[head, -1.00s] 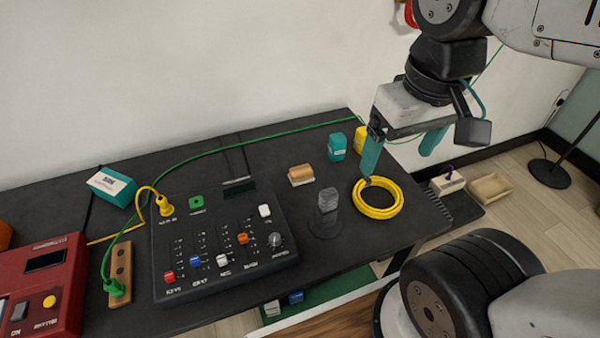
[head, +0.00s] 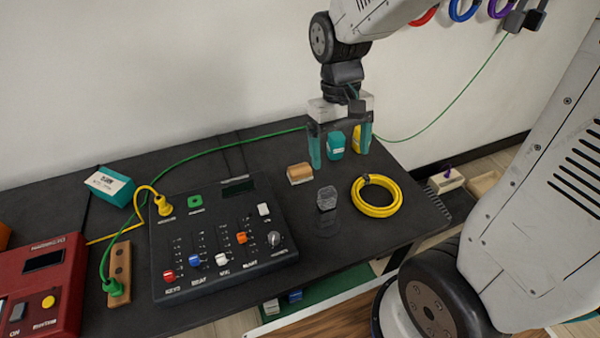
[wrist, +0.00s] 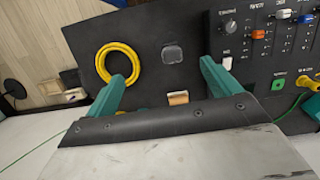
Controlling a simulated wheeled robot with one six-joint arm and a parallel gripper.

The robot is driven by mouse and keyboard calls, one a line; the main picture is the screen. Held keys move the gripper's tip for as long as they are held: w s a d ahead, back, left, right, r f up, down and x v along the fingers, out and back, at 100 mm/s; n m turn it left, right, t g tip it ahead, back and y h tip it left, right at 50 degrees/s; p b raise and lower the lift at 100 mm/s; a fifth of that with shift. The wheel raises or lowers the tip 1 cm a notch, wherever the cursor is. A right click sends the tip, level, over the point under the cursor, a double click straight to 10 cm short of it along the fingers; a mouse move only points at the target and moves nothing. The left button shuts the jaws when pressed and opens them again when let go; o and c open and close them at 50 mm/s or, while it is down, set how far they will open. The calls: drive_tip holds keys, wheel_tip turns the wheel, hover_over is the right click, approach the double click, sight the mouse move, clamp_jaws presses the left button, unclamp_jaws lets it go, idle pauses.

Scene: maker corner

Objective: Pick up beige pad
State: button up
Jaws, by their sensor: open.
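The beige pad (head: 300,175) is a small block with a tan-brown top and a paler side. It lies on the black tabletop behind the mixer's right corner. In the wrist view the beige pad (wrist: 178,98) shows between my two teal fingers, close to the gripper's dark front edge. My gripper (head: 341,160) is open and empty, pointing down, to the right of the pad in the head view. The wrist view shows the gripper (wrist: 180,62) with its fingers wide apart and nothing between them held.
A teal box (head: 335,146) and a yellow box (head: 357,138) stand by my fingers. The black mixer (head: 220,240) is at left. A green cable (head: 230,141) runs along the back.

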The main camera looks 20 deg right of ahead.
drive_tip(key=w+a+f, duration=0.1)
drive_tip(key=w+f, duration=1.1)
drive_tip(key=f, duration=0.2)
drive_tip(key=t, duration=0.2)
hover_over(300, 168)
drive_tip(key=shift+s+d+f, duration=0.1)
drive_tip(key=shift+f, duration=0.25)
wheel_tip(300, 168, down, 7)
drive_tip(key=shift+f, duration=0.2)
drive_tip(key=c, duration=1.1)
drive_tip(key=shift+r, duration=0.15)
drive_tip(key=shift+c, duration=0.2)
